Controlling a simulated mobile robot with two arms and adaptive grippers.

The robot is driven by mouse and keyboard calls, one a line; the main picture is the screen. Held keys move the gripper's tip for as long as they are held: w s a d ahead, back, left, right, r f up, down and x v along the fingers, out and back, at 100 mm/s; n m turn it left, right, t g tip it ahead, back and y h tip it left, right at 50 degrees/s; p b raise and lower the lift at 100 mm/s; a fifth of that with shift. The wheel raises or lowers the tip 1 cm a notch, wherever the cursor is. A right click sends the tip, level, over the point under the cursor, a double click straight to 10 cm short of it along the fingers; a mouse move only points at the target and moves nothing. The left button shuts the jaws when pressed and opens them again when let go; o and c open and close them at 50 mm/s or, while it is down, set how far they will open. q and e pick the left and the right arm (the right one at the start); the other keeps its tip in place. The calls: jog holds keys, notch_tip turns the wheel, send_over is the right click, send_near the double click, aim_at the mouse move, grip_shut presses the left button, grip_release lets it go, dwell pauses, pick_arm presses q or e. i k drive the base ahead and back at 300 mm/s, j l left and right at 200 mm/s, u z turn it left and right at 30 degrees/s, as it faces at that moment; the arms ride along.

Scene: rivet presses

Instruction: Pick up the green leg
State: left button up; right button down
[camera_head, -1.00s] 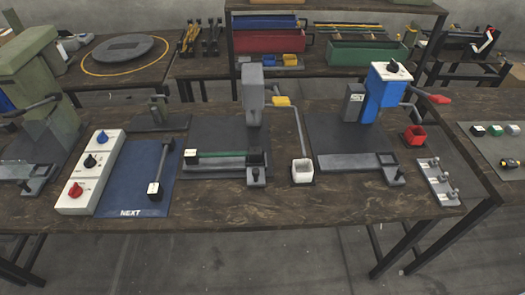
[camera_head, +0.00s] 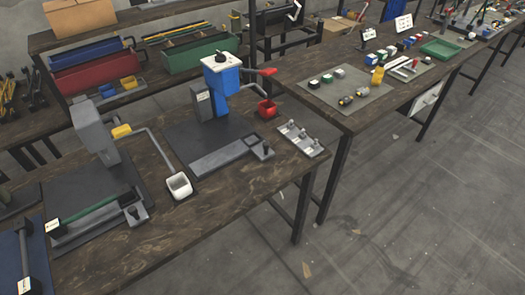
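The green leg (camera_head: 92,211) is a thin green bar lying on the dark base plate (camera_head: 72,190) of the grey press (camera_head: 97,132), at the lower left of the head view. A black block with a white label (camera_head: 52,226) sits at its left end, and a dark block is at its right end. The leg lies roughly along the front of the plate. Neither of my grippers is in view.
Another table with small parts on a grey mat (camera_head: 345,90) stands beyond.

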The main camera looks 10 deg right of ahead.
aim_at(57, 229)
jog(key=u, duration=1.2)
